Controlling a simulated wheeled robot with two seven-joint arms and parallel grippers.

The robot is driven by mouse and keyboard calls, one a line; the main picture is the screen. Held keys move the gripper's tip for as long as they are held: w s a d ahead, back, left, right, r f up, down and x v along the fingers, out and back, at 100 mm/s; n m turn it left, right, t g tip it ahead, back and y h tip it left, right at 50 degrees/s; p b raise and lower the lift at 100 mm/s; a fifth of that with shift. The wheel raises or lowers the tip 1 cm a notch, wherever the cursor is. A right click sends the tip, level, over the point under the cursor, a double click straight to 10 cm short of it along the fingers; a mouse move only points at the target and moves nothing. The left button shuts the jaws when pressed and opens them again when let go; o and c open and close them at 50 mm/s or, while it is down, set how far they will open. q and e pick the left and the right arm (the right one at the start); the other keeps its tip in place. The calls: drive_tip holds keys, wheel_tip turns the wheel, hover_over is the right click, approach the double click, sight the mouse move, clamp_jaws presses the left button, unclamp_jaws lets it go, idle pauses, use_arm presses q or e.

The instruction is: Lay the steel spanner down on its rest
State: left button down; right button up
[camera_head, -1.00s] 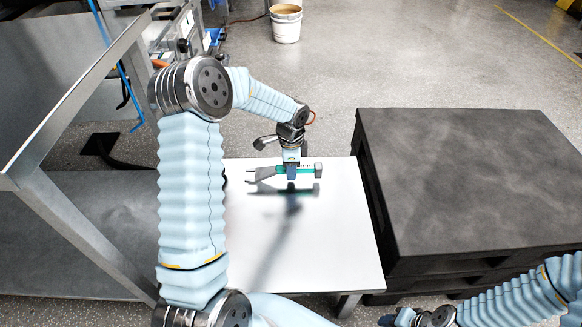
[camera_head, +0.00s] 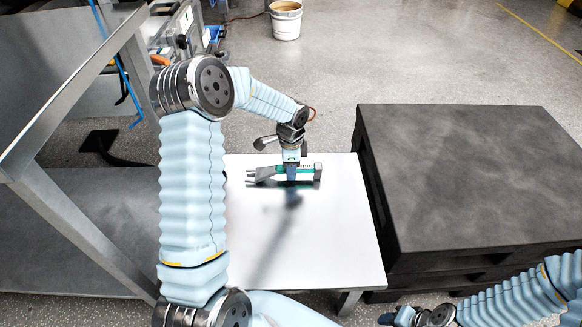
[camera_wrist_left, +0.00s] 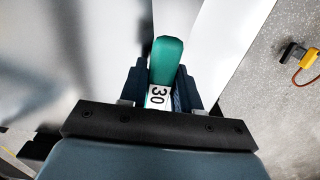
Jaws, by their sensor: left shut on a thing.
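The steel spanner (camera_head: 265,173) lies roughly level over the white table, its grey forked end to the left and its green handle toward the right. In the left wrist view the green handle (camera_wrist_left: 166,58) with a label reading 30 stands between the two fingers. My left gripper (camera_head: 291,174) points down and is shut on the spanner's handle. The spanner is very low over the table; I cannot tell whether it touches anything. I cannot make out the rest clearly beside or under it. My right gripper (camera_head: 388,319) shows only in part at the bottom edge.
The white table (camera_head: 310,240) is bare toward the front. A dark pallet-like stack (camera_head: 470,180) stands close to its right. A grey metal frame (camera_head: 75,225) is at the left. A white bucket (camera_head: 286,22) stands on the floor behind.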

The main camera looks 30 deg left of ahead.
use_arm(q)
drive_tip(key=shift+f, duration=0.15)
drive_tip(key=shift+f, duration=0.15)
drive_tip(key=c, duration=0.7)
unclamp_jaws()
drive_tip(key=shift+o, duration=0.2)
drive_tip(key=o, duration=0.5)
